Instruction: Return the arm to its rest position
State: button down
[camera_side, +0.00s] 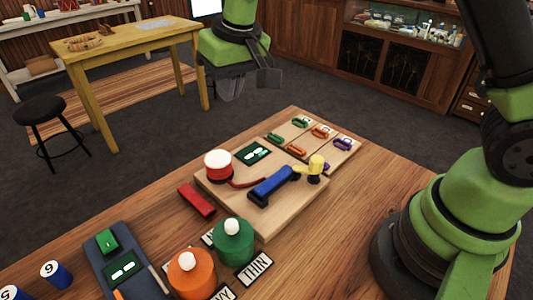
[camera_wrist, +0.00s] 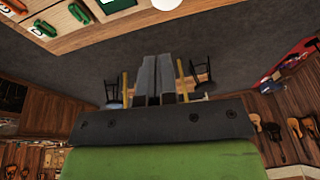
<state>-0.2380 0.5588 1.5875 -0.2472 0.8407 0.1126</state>
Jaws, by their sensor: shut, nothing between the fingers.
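My gripper (camera_side: 232,88) hangs in the air beyond the far edge of the workbench (camera_side: 385,205) in the side view, high up and clear of everything on the bench. In the wrist view my gripper's two grey fingers (camera_wrist: 158,78) lie side by side, shut, with nothing held between them. My green arm base stands at the right of the bench in the side view. The link between base and gripper runs out of the top of the picture.
A wooden board (camera_side: 270,220) carries a blue tool (camera_side: 272,185), a red-and-white pot (camera_side: 218,165) and a yellow piece (camera_side: 316,166). Orange (camera_side: 193,275) and green (camera_side: 233,243) jars stand in front. A yellow table (camera_side: 125,42) and black stool (camera_side: 40,110) stand behind. Dark floor lies between.

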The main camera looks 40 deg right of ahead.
jog(key=s+d+r+m+t, duration=0.2)
jog(key=s+d+r, duration=0.2)
jog(key=s+r, duration=0.6)
jog(key=s+d+m+t+y, duration=0.1)
jog(key=s+d+t, duration=0.1)
jog(key=s, duration=1.1)
jog(key=shift+r, duration=0.25)
jog(key=w+a+f+n+g, duration=0.2)
jog(key=w+a+g, duration=0.1)
jog(key=w, duration=1.3)
jog(key=shift+w+a+f+n+g+h, duration=0.3)
jog(key=shift+w+a+f, duration=1)
jog(key=shift+f, duration=2)
jog(key=shift+w+a+f+n+g+h, duration=0.4)
jog(key=shift+w+f, duration=1.55)
jog(key=shift+f, duration=1.4)
jog(key=shift+w+a+f+n+g+h, duration=0.1)
jog(key=shift+w+a+f+n+g, duration=0.15)
jog(key=shift+w+a+f, duration=2.1)
jog(key=d+f, duration=0.1)
jog(key=s+d+f, duration=0.1)
jog(key=shift+s+d, duration=0.2)
jog(key=shift+d, duration=0.15)
